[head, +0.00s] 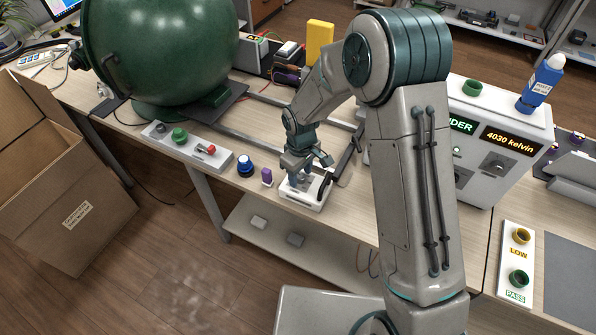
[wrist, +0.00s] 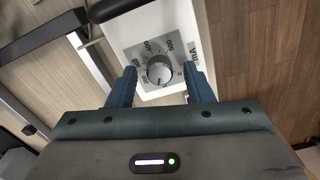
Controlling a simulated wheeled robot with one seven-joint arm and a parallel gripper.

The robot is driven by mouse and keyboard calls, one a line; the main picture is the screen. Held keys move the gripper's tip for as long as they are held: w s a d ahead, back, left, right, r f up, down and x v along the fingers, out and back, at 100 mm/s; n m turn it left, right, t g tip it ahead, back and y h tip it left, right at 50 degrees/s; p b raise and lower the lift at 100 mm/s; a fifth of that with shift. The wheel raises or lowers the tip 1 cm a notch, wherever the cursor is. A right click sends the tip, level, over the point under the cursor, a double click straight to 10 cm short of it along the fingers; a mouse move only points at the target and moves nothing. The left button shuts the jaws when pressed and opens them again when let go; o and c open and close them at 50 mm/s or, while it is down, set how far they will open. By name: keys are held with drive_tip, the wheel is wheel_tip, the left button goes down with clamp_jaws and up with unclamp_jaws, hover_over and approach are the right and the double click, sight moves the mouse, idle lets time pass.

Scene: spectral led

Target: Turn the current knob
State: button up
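The current knob (wrist: 160,71) is a round grey dial with a white pointer line, on a white box with a printed scale and the letters "mA". In the wrist view my gripper (wrist: 161,78) is open, with one blue finger on each side of the knob and visible gaps between fingers and knob. In the head view my gripper (head: 305,165) is over the white box (head: 309,193) near the table's front edge. The knob is mostly hidden there by the gripper. Whether the fingertips reach down to the knob's height is hard to tell.
Left of the box are a purple item (head: 267,177), a blue-topped round item (head: 245,165) and a white button panel (head: 186,147). A large green sphere (head: 165,50) stands behind. A white machine reading "4030 kelvin" (head: 500,140) is at right. An open cardboard box (head: 65,190) stands left.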

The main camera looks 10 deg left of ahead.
sight(301, 176)
drive_tip(key=shift+r, duration=0.4)
wheel_tip(301, 176, up, 13)
drive_tip(key=b, duration=0.1)
idle(0.9)
idle(0.7)
